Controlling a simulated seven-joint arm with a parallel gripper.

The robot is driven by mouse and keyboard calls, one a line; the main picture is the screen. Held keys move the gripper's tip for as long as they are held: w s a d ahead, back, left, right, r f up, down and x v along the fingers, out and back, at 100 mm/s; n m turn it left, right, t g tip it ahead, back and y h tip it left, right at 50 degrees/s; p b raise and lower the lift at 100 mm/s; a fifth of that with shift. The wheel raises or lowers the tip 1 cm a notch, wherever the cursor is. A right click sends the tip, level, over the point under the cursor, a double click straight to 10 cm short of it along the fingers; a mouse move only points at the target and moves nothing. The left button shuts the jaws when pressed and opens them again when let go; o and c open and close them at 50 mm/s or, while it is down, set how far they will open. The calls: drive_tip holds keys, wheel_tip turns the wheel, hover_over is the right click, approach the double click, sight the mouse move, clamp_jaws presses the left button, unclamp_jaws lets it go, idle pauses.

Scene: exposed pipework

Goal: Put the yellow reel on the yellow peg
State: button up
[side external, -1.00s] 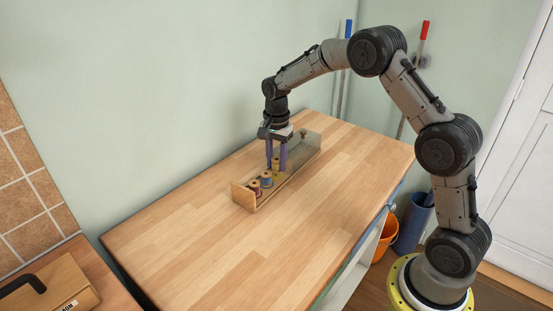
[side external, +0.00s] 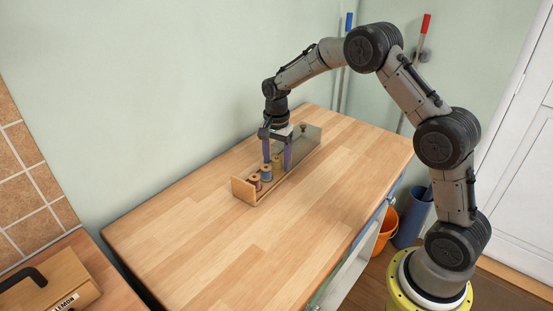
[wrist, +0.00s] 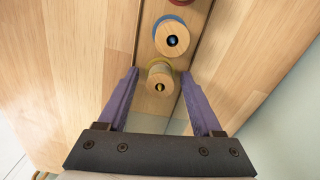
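The yellow reel (side external: 277,161) has wooden ends and stands upright in the wooden rack (side external: 242,192), in line behind the blue reel. In the wrist view the yellow reel (wrist: 160,76) lies between the purple fingers of my gripper (wrist: 159,75), with a gap on each side. My gripper (side external: 276,167) is open around it and points down. The yellow peg is not clearly visible; a small yellowish spot shows inside the reel's hole, and I cannot tell how far down the reel sits.
The blue reel (side external: 266,172) and red reel (side external: 256,182) stand close in front in the same rack. A dark knob (side external: 303,127) is at the rack's far end. The wooden worktop (side external: 240,240) around the rack is clear; the wall is behind.

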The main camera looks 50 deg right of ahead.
sight(276, 157)
drive_tip(key=shift+r, duration=0.1)
wheel_tip(276, 157, up, 14)
idle(0.7)
drive_tip(key=shift+f, duration=0.2)
